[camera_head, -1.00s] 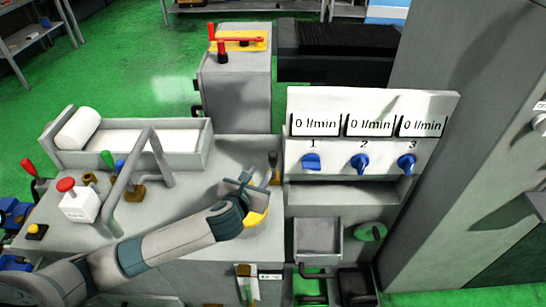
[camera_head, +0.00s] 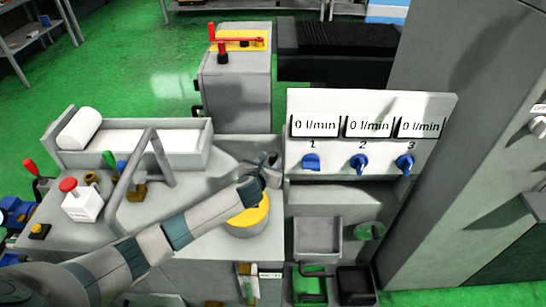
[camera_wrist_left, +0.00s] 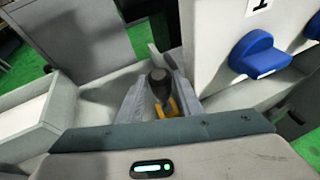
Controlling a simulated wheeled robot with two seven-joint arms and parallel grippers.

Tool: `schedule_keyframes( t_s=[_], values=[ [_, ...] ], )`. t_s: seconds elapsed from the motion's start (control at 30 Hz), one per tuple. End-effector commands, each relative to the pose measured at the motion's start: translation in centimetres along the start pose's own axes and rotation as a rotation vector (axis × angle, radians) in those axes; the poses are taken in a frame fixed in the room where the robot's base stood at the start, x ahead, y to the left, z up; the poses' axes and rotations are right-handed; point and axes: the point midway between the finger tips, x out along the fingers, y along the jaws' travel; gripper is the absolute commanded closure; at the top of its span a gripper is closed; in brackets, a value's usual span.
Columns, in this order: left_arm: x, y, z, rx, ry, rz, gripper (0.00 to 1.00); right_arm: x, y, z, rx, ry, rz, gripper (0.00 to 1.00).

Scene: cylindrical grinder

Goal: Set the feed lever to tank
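The lever (camera_wrist_left: 159,82) has a dark rounded knob and a yellow-brown base, and shows in the middle of the left wrist view. My left gripper (camera_wrist_left: 160,92) is open, with one finger on each side of the knob. I cannot tell whether the fingers touch it. In the head view, my left gripper (camera_head: 265,165) is at the right end of the grey bench, beside the dial panel, and covers most of the lever. No label for the tank setting can be read. My right gripper is not in view.
A white panel (camera_head: 368,105) with three blue knobs stands just right of the gripper. One blue knob (camera_wrist_left: 258,54) is close in the wrist view. A yellow-topped round part (camera_head: 247,215) lies below my forearm. A bent grey pipe (camera_head: 153,160) rises on the bench.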

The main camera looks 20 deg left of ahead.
Motion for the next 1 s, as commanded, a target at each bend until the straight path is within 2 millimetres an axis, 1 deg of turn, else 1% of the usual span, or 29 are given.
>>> schedule_keyframes(
  t_s=[0.1,0.23,0.6,0.63,0.67,0.7,0.77,0.9,1.0],
  values=[
    [1.1,-0.1,0.1,-0.001,0.0,0.0,0.68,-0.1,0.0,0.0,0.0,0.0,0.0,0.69],
    [1.8,0.0,0.0,0.0,0.0,-0.001,0.68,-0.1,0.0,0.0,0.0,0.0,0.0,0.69],
    [2.1,0.0,0.0,0.0,-0.001,-0.001,0.68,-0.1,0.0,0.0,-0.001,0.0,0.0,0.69],
    [2.1,0.0,0.0,0.0,-0.001,-0.001,0.7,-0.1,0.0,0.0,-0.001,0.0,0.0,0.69],
    [2.1,0.0,0.0,0.0,-0.001,-0.001,0.77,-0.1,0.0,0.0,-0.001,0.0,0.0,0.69],
    [2.1,0.0,0.0,0.0,-0.001,-0.001,0.87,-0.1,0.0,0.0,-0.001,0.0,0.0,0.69],
    [2.1,0.0,0.0,0.0,0.0,-0.001,1.0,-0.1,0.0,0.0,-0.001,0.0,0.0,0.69],
    [2.1,0.0,0.1,0.0,0.0,-0.001,1.0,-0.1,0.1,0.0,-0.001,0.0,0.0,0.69],
    [2.1,0.0,0.3,-0.001,0.006,-0.003,1.0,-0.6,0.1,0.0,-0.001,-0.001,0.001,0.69]
  ],
)
